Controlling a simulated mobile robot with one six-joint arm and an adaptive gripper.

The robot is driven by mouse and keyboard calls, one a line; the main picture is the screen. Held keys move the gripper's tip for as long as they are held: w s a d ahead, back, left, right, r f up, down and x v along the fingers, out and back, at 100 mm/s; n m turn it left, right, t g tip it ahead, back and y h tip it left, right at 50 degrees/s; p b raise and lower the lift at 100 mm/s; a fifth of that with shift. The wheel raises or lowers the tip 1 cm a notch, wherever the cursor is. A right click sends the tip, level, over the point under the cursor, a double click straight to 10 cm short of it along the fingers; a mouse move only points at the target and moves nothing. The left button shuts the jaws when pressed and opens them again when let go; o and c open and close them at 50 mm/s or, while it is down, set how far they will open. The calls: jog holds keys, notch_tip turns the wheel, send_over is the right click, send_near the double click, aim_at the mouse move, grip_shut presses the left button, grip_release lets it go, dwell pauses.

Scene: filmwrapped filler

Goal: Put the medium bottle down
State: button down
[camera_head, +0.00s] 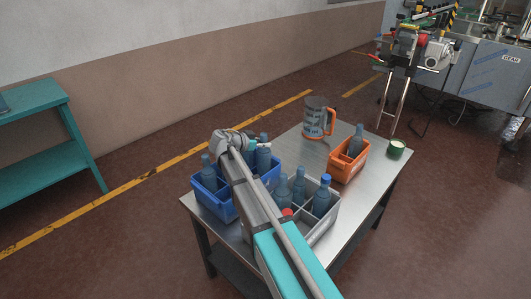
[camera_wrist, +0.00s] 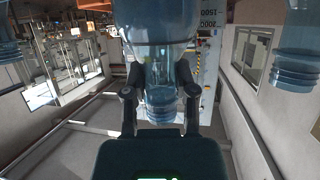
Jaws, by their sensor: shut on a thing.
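My gripper (camera_head: 246,137) is over the blue crate (camera_head: 223,208) on the metal table, partly hidden by my own arm. In the wrist view my gripper (camera_wrist: 160,98) is shut on the neck of a translucent blue bottle (camera_wrist: 160,70), taken as the medium bottle. The bottle's body runs off the top of that view, and its base is hidden. In the head view, a bottle (camera_head: 263,157) stands at the crate's right side and another bottle (camera_head: 208,174) at its left. I cannot tell whether the held bottle touches the crate floor.
A grey divided crate (camera_head: 325,222) with several bottles stands close in front. An orange bin (camera_head: 349,170) holds a bottle. A clear jug (camera_head: 314,121) with an orange handle and a green cup (camera_head: 396,148) stand behind. Bare tabletop (camera_head: 290,150) shows between the blue crate and the jug.

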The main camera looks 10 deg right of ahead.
jog(key=shift+f+b, duration=1.65)
jog(key=shift+f, duration=0.4)
jog(key=shift+c, duration=2.1)
grip_release()
jog(key=shift+r, duration=0.25)
jog(key=p, duration=0.5)
send_near(259, 150)
jog(key=shift+d, duration=0.1)
